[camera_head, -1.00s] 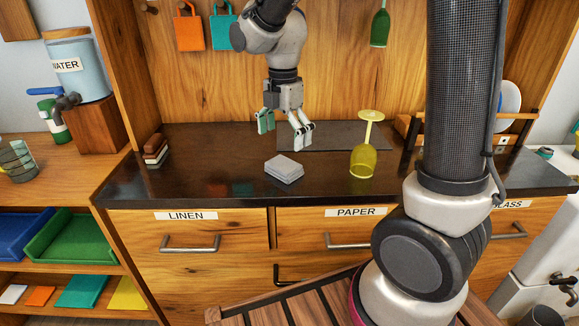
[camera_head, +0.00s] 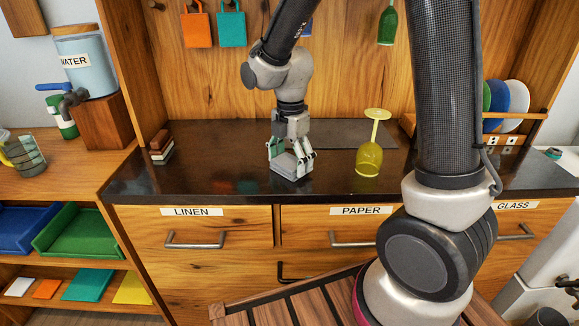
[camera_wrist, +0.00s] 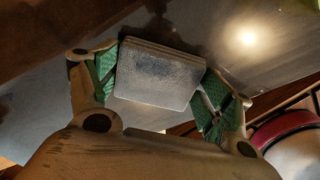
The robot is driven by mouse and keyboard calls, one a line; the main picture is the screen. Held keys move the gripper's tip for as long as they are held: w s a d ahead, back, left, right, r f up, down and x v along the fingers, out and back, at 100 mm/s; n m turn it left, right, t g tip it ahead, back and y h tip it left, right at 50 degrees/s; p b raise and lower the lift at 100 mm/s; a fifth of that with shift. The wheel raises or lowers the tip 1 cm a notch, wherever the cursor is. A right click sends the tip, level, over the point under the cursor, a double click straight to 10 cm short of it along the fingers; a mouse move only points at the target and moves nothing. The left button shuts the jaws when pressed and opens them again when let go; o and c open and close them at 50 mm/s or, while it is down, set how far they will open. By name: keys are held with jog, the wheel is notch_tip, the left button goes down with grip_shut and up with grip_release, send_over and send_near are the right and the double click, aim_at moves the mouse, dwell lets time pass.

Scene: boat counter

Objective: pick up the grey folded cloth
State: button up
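The grey folded cloth (camera_head: 291,167) lies on the dark counter, a small squarish stack. My gripper (camera_head: 291,158) is lowered over it, with one green-padded finger on each side. In the wrist view the cloth (camera_wrist: 157,76) lies between the two spread fingers (camera_wrist: 158,88). The left pad is very close to the cloth's left edge and the right pad is close to its right edge. I cannot tell whether either pad touches it. The gripper's body and fingers hide part of the cloth in the head view.
A yellow upside-down glass (camera_head: 369,150) stands to the right of the cloth. A dark grey mat (camera_head: 350,133) lies behind. A small brown and white stack (camera_head: 160,147) is at the left, and a plate rack (camera_head: 520,116) at the right. The counter left of the cloth is clear.

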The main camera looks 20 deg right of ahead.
aim_at(290, 161)
jog(key=shift+c, duration=1.4)
notch_tip(290, 161, up, 10)
